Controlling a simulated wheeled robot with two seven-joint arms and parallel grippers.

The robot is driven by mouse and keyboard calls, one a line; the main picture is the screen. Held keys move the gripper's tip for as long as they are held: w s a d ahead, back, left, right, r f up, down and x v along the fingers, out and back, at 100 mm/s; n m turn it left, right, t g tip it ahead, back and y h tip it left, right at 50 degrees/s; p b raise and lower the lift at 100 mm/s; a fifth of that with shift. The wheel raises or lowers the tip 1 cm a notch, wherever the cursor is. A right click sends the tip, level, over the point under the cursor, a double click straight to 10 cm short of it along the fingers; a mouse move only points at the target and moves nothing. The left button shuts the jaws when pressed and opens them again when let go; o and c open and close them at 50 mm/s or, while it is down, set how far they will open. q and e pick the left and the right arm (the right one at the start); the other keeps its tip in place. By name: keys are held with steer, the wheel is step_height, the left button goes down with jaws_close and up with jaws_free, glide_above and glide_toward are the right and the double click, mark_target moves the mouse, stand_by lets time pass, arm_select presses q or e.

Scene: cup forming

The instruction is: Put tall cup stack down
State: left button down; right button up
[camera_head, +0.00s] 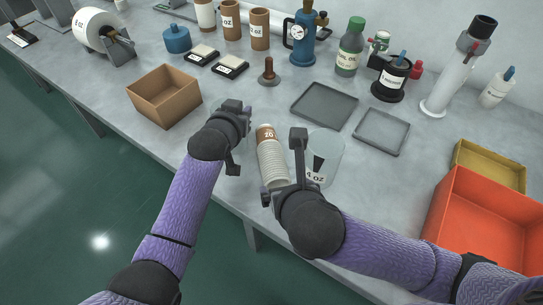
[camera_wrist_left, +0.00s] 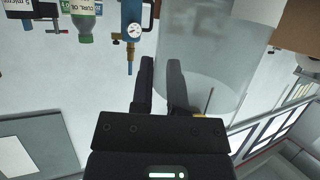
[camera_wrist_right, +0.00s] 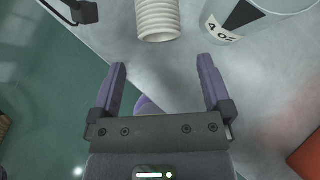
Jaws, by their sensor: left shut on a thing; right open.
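The tall stack of ribbed white cups (camera_head: 272,164) has a brown labelled end (camera_head: 267,134) and stands or lies on the grey table between my grippers. Its ribbed white end shows in the right wrist view (camera_wrist_right: 158,20). My right gripper (camera_head: 281,168) is open and empty beside the stack, and its spread fingers show in the right wrist view (camera_wrist_right: 160,85). My left gripper (camera_wrist_left: 160,65) is nearly closed against the edge of a translucent cylinder (camera_wrist_left: 205,50); I take that as the thing held, though the contact is not clear. In the head view its grip is mostly hidden.
A clear 4 OZ container (camera_head: 328,155) stands just right of my right gripper. A cardboard box (camera_head: 164,108) is left, two flat trays (camera_head: 382,131) are behind, and an orange bin (camera_head: 480,215) is right. The front table edge is close.

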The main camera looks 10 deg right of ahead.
mark_target(278, 181)
steer(key=x, duration=1)
steer(key=shift+s+a+f, duration=0.1)
steer(key=shift+s+f, duration=0.05)
steer(key=c, duration=1.1)
step_height(278, 181, up, 18)
steer(key=shift+c, duration=0.2)
step_height(278, 181, down, 18)
steer(key=shift+s+r, duration=0.1)
steer(key=shift+r, duration=0.05)
